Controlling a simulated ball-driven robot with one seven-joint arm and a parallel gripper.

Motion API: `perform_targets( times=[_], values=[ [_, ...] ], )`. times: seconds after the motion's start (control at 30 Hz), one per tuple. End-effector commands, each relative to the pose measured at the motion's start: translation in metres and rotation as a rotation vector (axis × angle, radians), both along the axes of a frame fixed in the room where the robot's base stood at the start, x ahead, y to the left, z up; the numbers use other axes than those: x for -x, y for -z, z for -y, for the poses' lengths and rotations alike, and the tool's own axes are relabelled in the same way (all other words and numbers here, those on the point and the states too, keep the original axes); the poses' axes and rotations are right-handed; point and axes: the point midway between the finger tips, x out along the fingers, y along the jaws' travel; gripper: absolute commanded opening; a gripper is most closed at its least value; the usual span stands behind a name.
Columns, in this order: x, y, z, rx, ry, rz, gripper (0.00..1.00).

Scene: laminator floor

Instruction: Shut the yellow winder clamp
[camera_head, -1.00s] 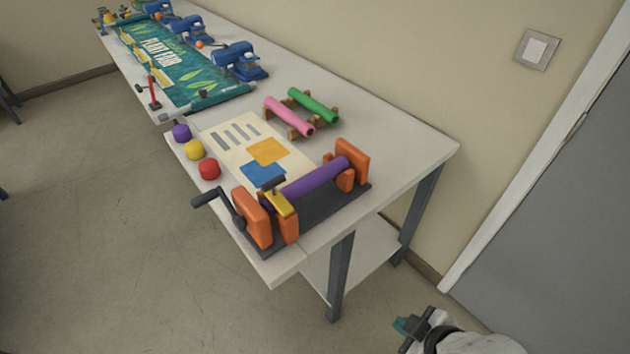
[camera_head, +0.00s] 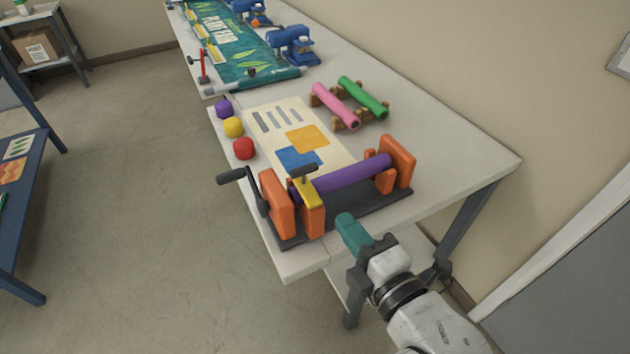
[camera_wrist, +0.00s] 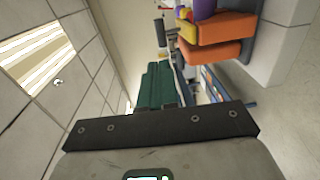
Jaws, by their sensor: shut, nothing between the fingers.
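The yellow winder clamp (camera_head: 307,191) sits at the left end of the purple roll (camera_head: 350,174), between the orange blocks of the winder, with a dark knob (camera_head: 302,171) above it. I cannot tell whether the clamp is open or shut. In the wrist view the clamp (camera_wrist: 188,32) shows beside an orange block (camera_wrist: 218,27). My gripper (camera_head: 346,220) has teal fingers and is shut and empty, in front of the winder's dark base and apart from the clamp. Its fingers (camera_wrist: 153,85) also show in the wrist view.
The winder's crank (camera_head: 245,184) sticks out left. A printed sheet (camera_head: 280,127) lies behind the roll. Pink and green rolls (camera_head: 362,97) rest on a rack. A blue table (camera_head: 25,220) stands at far left, with open floor between.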

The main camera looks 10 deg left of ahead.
Motion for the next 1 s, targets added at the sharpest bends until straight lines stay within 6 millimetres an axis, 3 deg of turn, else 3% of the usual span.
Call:
perform_targets(
  times=[0.4,0.6,1.0],
  values=[
    [-0.067,0.004,-0.046,0.002,-0.001,-0.003,0.0],
    [-0.091,0.007,-0.061,0.001,0.0,-0.003,0.0],
    [-0.103,0.011,-0.07,0.0,0.001,-0.004,0.0]
  ],
)
